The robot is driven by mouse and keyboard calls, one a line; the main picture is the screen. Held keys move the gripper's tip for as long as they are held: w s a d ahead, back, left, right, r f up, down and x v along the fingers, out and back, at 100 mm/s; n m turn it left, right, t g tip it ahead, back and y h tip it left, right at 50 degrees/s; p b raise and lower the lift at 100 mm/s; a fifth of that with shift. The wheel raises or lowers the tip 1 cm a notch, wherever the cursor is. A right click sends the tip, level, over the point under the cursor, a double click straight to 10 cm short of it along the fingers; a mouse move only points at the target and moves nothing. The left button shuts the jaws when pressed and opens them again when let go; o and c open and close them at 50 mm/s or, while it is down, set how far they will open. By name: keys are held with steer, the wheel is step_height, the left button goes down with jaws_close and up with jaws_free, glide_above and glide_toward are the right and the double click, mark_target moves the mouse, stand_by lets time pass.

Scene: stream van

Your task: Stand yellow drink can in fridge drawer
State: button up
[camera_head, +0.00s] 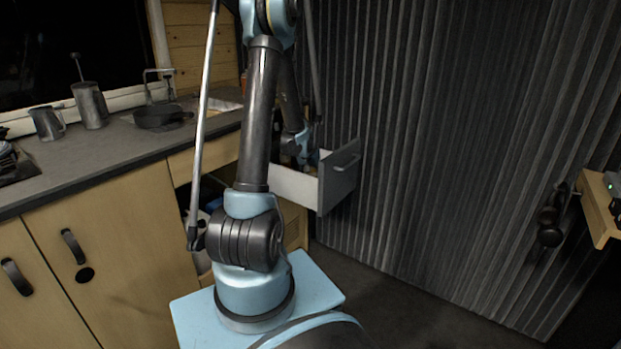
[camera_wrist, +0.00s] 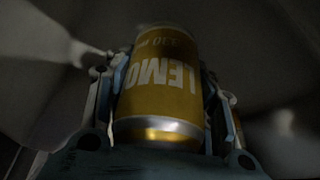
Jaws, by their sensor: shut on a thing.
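The yellow drink can (camera_wrist: 160,85) fills the middle of the wrist view, with "LEMO" and "330" printed upside down on it. My gripper (camera_wrist: 162,110) is shut on it, with a finger on each side. The fridge drawer (camera_head: 340,180) is pulled open in the head view, with a dark grey front and white side wall. The end of my arm reaches down at the drawer, behind the arm links. The can does not show clearly in the head view, and I cannot tell whether its base touches the drawer floor.
A corrugated dark wall (camera_head: 440,130) stands close to the right of the drawer. A wooden shelf (camera_head: 598,205) is at the far right.

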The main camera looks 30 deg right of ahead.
steer(key=shift+s+f, duration=0.1)
steer(key=shift+f, duration=0.45)
steer(key=o, duration=1.3)
steer(key=shift+r, duration=0.3)
steer(key=shift+v, duration=6.3)
